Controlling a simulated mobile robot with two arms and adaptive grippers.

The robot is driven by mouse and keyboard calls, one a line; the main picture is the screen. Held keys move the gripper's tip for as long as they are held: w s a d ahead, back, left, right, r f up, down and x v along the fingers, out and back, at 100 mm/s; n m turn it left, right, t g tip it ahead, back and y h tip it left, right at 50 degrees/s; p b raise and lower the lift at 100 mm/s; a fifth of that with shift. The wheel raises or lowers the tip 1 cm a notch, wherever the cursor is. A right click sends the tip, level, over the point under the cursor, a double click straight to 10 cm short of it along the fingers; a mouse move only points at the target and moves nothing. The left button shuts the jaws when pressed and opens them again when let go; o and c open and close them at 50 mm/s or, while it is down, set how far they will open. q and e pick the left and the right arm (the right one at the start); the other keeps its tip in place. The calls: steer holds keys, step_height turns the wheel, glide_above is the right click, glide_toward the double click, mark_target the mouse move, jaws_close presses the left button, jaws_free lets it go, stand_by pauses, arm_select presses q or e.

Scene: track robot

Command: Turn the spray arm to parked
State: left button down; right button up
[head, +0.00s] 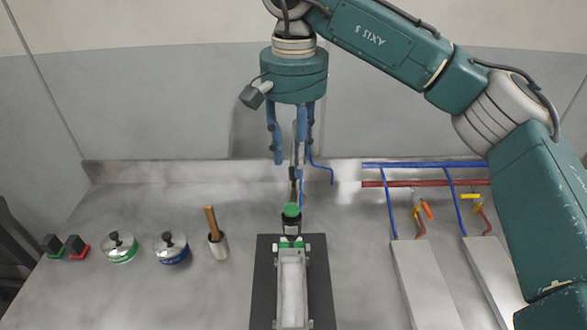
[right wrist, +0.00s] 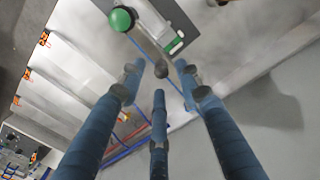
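The spray arm is a slim grey bar (right wrist: 146,44) that runs out from a green round cap (head: 291,211). The cap also shows in the right wrist view (right wrist: 122,18). In the head view the cap sits at the back end of a narrow grey trough, and the bar runs up the picture toward the back wall. My right gripper (head: 293,150) is above and behind the cap, its blue fingers pointing down. In the right wrist view its fingers (right wrist: 160,82) are spread, with the bar's far end between or just beyond their tips. Contact cannot be told. My left gripper is out of view.
The trough (head: 292,285) stands on a dark mat (head: 262,290). Blue and red pipes (head: 425,165) with valves and pale panels stand right.

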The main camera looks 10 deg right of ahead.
mark_target(293, 166)
steer(key=f, duration=0.2)
steer(key=f+p, duration=0.1)
steer(key=f, duration=0.1)
steer(key=shift+w, duration=0.25)
steer(key=shift+s+f, duration=0.15)
steer(key=shift+f, duration=0.3)
jaws_close()
